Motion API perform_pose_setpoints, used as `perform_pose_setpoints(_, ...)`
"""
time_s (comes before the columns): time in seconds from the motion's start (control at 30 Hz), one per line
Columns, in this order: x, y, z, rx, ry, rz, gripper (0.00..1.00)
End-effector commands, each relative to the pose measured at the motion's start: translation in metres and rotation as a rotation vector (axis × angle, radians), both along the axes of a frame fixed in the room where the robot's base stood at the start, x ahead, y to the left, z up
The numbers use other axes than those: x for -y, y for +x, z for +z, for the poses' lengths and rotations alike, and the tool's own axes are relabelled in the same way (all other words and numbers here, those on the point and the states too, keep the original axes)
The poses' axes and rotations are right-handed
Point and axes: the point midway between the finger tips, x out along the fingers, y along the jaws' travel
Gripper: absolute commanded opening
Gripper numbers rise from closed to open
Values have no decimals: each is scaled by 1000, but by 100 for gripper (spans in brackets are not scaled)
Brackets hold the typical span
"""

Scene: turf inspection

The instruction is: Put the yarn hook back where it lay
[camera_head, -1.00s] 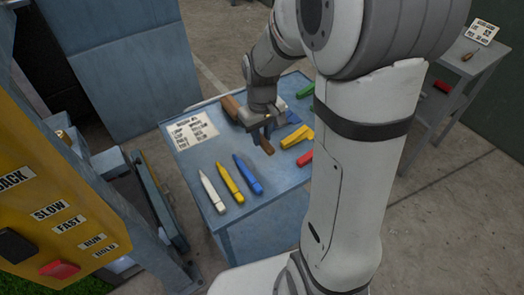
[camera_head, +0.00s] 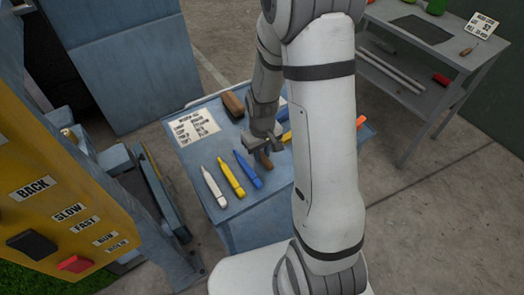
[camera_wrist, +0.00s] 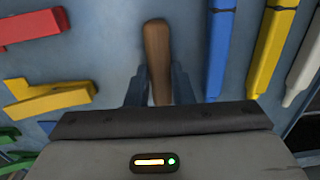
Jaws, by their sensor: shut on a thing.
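My gripper (camera_head: 263,147) is over the blue-grey table (camera_head: 235,212), to the right of the blue marker. It is shut on the yarn hook, whose brown wooden handle (camera_head: 266,160) sticks out below the fingers. In the wrist view the handle (camera_wrist: 157,55) stands between the two fingers (camera_wrist: 160,85) and points away from the palm. The hook end is hidden behind the gripper body. I cannot tell whether the handle touches the table top.
White (camera_head: 213,187), yellow (camera_head: 231,178) and blue (camera_head: 247,169) markers lie left of the gripper. A printed card (camera_head: 195,127) and a brown block (camera_head: 234,103) lie behind. In the wrist view, red (camera_wrist: 30,30) and yellow (camera_wrist: 48,100) pieces lie left. A grey side table (camera_head: 440,52) stands right.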

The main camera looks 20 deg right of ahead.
Motion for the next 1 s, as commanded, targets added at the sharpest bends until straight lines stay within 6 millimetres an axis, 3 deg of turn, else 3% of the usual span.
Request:
perform_pose_setpoints(0.33, 0, 0, -5, 1, 0, 0, 0)
perform_pose_setpoints(0.37, 0, 0, -4, 1, 0, 0, 23)
perform_pose_setpoints(0.6, 0, 0, -3, 0, 0, 0, 42)
perform_pose_setpoints(1.0, 0, 1, 7, 4, 0, 0, 43)
